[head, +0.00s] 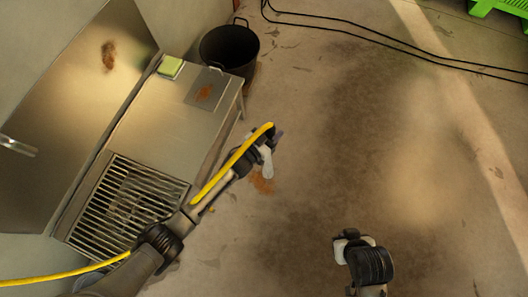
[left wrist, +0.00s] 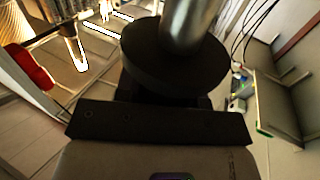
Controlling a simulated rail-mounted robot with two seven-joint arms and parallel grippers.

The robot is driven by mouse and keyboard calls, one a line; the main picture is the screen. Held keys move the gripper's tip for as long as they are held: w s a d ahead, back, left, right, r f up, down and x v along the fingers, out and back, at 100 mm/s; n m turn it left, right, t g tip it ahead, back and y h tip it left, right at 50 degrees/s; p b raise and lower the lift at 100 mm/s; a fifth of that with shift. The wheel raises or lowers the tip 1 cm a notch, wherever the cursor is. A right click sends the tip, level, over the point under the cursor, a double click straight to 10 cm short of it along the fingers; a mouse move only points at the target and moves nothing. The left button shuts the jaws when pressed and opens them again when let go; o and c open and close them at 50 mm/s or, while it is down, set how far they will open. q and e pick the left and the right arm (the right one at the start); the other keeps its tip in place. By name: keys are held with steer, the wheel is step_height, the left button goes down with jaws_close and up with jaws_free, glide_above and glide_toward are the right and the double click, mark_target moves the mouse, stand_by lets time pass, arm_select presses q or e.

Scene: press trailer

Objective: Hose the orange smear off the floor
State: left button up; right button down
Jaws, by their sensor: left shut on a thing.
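The orange smear (head: 262,182) lies on the concrete floor, just below my left gripper in the head view and partly hidden by it. My left gripper (head: 267,148) is shut on the front end of the yellow hose (head: 232,162), above the floor. The hose runs back along my left arm to the lower left edge. The nozzle is hard to make out in the head view. In the left wrist view a dark disc and a metal cylinder (left wrist: 187,25) fill the top middle. My right gripper (head: 350,243) is over bare floor at the lower right; its jaw opening is unclear.
A steel bench (head: 150,113) with a grate (head: 122,204), a green sponge (head: 170,67) and another orange-brown patch (head: 204,92) stands at left. A black bucket (head: 229,47) is behind it. Black cables (head: 385,38) cross the far floor, near a green crate (head: 497,8).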

arm_select(q)
steer(key=shift+w+a+r+p, duration=0.15)
steer(key=shift+w+a, duration=0.1)
steer(key=shift+a, duration=0.45)
steer(key=shift+w+a+f+p, duration=0.1)
steer(key=shift+w+a+p, duration=0.1)
steer(key=shift+a, duration=0.5)
steer(key=shift+w+a, duration=0.15)
steer(key=shift+a, duration=0.4)
steer(key=shift+w+a, duration=0.15)
steer(key=shift+a, duration=0.4)
steer(key=shift+s+d, duration=0.1)
steer(key=shift+d, duration=0.05)
